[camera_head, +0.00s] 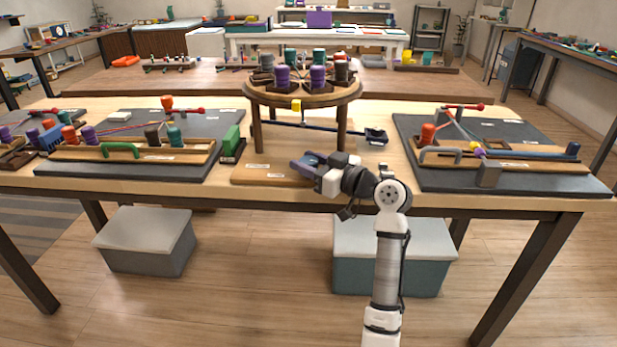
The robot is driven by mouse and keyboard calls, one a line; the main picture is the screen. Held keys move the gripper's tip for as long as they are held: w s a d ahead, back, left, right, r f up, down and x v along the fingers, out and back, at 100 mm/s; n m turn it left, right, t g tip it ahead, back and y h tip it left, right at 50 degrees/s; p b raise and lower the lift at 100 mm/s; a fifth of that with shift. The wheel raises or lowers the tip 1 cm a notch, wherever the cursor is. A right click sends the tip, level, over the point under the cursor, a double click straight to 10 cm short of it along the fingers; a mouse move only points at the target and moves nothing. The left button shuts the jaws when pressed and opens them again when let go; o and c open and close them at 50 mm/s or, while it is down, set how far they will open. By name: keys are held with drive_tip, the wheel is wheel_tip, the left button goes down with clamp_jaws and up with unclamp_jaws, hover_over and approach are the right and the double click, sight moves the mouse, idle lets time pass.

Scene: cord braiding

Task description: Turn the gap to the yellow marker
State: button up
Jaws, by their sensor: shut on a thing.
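The round wooden braiding stand (256,93) stands on legs at the middle of the table. Several purple, teal and dark bobbins sit in dark holders around its top, among them a purple bobbin (282,76). The yellow marker (296,105) is on the front rim. The gap between bobbins cannot be made out clearly at this size. My gripper (303,163) is low in front of the stand, above a wooden board (262,173), and points left. It is shut on a small purple piece (310,159), mostly hidden by the fingers.
A dark bar with a small tray (376,136) is under the stand. A green block (232,142) stands to the left. Dark mats with cord fixtures lie at left (190,124) and right (415,130). Bare tabletop shows between the stand and the right mat.

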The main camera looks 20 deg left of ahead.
drive_tip(key=shift+f+n+g+y+b, duration=0.15)
drive_tip(key=shift+n+g+y+b, duration=0.15)
drive_tip(key=shift+n+g+b, duration=0.8)
drive_tip(key=shift+g+p, duration=0.3)
drive_tip(key=shift+g, duration=0.3)
drive_tip(key=o, duration=1)
drive_tip(key=shift+r+m+t+p, duration=0.25)
drive_tip(key=shift+m+t+p, duration=0.05)
drive_tip(key=shift+p, duration=0.05)
